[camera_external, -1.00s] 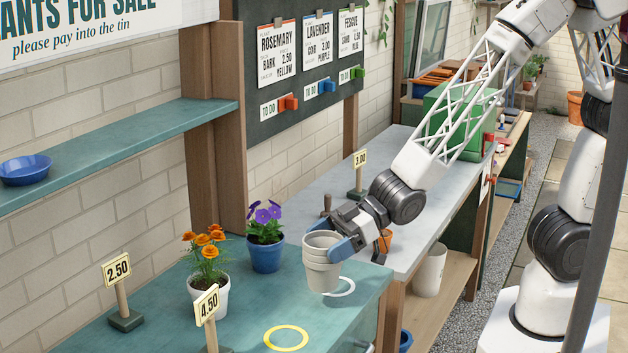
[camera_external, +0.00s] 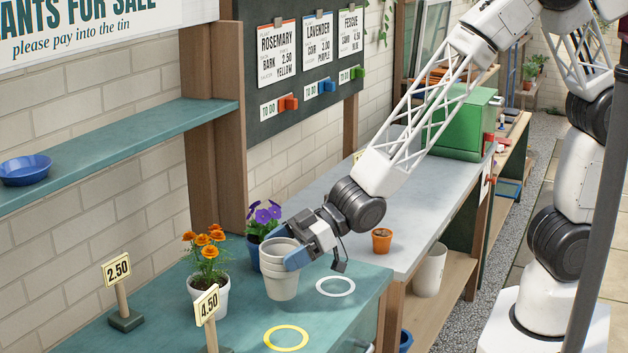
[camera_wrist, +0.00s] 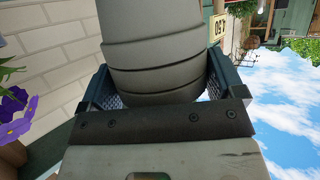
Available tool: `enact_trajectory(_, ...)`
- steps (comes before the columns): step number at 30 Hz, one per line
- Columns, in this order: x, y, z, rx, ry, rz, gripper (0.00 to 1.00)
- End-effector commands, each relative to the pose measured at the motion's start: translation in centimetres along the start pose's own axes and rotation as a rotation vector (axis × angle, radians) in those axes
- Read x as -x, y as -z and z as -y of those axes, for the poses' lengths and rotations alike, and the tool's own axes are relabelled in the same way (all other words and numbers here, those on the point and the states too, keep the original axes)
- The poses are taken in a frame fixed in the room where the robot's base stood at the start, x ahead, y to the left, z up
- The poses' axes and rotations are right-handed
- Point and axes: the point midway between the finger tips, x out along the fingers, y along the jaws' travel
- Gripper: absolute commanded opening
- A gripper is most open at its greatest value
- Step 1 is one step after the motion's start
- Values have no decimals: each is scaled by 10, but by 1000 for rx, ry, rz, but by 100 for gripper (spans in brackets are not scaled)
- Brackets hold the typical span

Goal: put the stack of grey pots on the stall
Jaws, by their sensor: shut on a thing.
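The stack of grey pots (camera_external: 281,278) is over the green stall top (camera_external: 165,285) in the external view, between the marigold pot and the white ring. My gripper (camera_external: 290,257) is shut on the stack near its upper part, with blue fingers on its sides. The stack looks upright. I cannot tell whether its base touches the stall top. In the wrist view the stack (camera_wrist: 155,55) fills the space between the fingers, and its nested rims show as bands.
Marigolds in a white pot (camera_external: 209,292) stand left of the stack. A blue pot of violets (camera_external: 253,253) is close behind it. A white ring (camera_external: 335,286) and a yellow ring (camera_external: 286,338) mark bare stall top. Price signs (camera_external: 207,305) stand at left.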

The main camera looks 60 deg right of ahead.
Motion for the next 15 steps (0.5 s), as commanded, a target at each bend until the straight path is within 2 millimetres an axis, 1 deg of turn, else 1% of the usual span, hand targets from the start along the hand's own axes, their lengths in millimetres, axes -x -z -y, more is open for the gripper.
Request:
enact_trajectory(4,0,0,0,0,0,-1,47)
enact_trajectory(7,-2,-4,0,0,0,0,47)
enact_trajectory(15,-11,-27,0,0,0,0,47)
